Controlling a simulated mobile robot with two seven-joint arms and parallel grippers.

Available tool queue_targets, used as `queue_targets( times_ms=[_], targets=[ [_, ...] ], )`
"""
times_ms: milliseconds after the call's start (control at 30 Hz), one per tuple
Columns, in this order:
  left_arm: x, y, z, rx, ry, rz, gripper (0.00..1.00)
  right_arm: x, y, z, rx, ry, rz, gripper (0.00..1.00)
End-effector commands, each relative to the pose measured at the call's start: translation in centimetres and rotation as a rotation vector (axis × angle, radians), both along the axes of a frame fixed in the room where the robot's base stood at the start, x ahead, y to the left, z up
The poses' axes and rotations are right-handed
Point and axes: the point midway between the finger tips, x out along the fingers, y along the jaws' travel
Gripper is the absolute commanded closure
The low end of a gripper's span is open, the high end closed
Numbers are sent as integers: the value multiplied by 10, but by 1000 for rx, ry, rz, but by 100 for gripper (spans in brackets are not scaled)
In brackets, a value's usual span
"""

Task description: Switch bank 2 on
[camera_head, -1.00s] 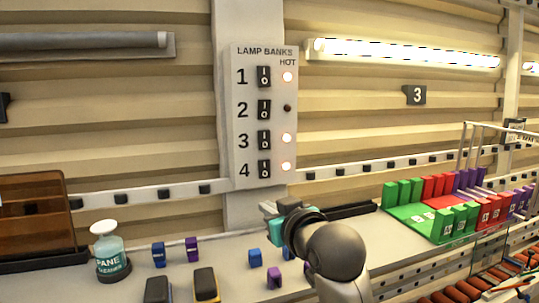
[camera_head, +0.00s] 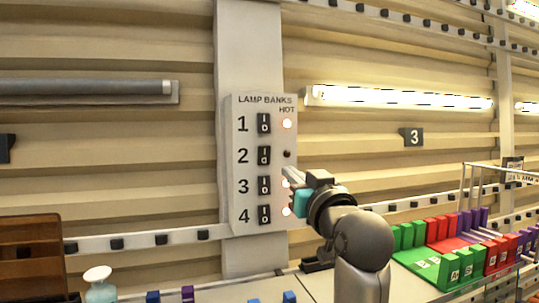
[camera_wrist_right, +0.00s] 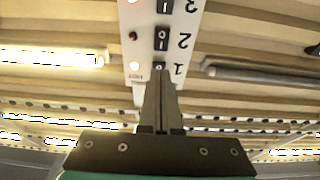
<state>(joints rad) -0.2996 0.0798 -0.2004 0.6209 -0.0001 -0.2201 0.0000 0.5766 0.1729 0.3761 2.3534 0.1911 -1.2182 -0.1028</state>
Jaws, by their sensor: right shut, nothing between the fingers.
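The lamp banks panel (camera_head: 238,190) is fixed to the post, with rocker switches numbered 1 to 4 from top to bottom. The bank 2 switch (camera_head: 264,156) has a dark indicator (camera_head: 287,154) beside it. The indicators of banks 1, 3 and 4 glow. My right gripper (camera_head: 286,171) is shut and empty, its tips close to the panel's right edge, just below the bank 2 indicator. In the right wrist view the panel appears upside down, with the bank 2 switch (camera_wrist_right: 162,38) above the shut fingers (camera_wrist_right: 158,82). I cannot tell whether the tips touch the panel. My left gripper is not in view.
An unlit tube (camera_head: 85,89) is on the wall at left; a lit tube (camera_head: 400,98) is at right. A bench below holds a spray bottle (camera_head: 98,285), small blocks and green and red racks (camera_head: 430,260). Space in front of the panel's left side is clear.

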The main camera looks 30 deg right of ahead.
Motion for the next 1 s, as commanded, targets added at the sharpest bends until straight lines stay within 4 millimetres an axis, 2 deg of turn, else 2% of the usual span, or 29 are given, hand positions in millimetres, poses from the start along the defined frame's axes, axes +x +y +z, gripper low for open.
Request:
queue_targets(
  times_ms=[700,1000],
  targets=[
    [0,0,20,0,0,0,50,93,-21,18,2,2,2,100],
    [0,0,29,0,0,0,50,123,-29,23,2,1,1,100]
  ],
)
